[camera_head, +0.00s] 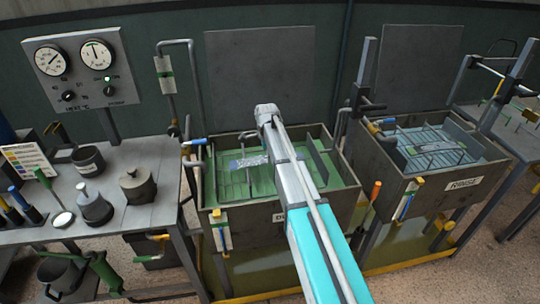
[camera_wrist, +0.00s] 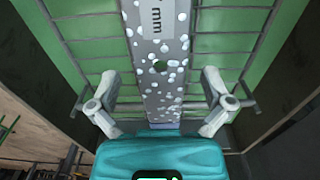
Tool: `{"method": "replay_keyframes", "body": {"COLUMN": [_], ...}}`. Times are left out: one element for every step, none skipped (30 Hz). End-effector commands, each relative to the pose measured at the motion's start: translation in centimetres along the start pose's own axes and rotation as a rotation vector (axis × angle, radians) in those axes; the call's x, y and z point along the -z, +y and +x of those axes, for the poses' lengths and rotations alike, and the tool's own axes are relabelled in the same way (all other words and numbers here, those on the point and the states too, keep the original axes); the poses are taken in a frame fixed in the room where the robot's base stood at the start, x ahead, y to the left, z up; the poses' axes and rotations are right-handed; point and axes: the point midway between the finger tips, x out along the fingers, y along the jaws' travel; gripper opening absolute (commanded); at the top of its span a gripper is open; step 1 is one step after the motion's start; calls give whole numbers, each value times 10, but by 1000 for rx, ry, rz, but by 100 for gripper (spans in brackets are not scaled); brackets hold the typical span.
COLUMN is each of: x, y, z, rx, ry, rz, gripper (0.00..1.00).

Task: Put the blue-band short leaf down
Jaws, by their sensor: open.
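A grey leaf (camera_wrist: 162,85) with white bubbly spots, a hole and a printed "mm" label lies on a wire rack in the wrist view. A blue band (camera_wrist: 165,126) shows at its near end. My gripper (camera_wrist: 161,98) is open, with one finger on each side of the leaf and a gap to both edges. In the head view the leaf (camera_head: 249,162) lies on the rack in the left tank (camera_head: 290,216), which holds green liquid.
The tank labelled RINSE (camera_head: 462,184) stands at the right, with another strip (camera_head: 437,147) on its rack. A bench (camera_head: 130,213) with pots and tools is at the left. The tank walls and upright posts stand close around my arm.

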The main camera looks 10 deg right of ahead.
Motion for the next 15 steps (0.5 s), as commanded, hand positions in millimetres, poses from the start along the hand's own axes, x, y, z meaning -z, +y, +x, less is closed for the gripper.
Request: {"method": "replay_keyframes", "body": {"x": [0, 0, 0, 0, 0, 0, 0, 0, 0, 0, 0, 0, 0, 0, 0], "y": [0, 0, 0, 0, 0, 0, 0, 0, 0, 0, 0, 0, 0, 0, 0], "z": [-8, -10, -13, -16, -18, -22, -24, -27, -30, -33, -36, -39, -41, -44, -47], "rx": [0, 0, 0, 0, 0, 0, 0, 0, 0, 0, 0, 0, 0, 0, 0], "ry": [0, 0, 0, 0, 0, 0, 0, 0, 0, 0, 0, 0, 0, 0, 0], "rz": [0, 0, 0, 0, 0, 0, 0, 0, 0, 0, 0, 0, 0, 0, 0], "gripper": [100, 100, 100, 100, 100, 100, 100, 100, 100, 100, 100, 100, 100, 100, 100]}}
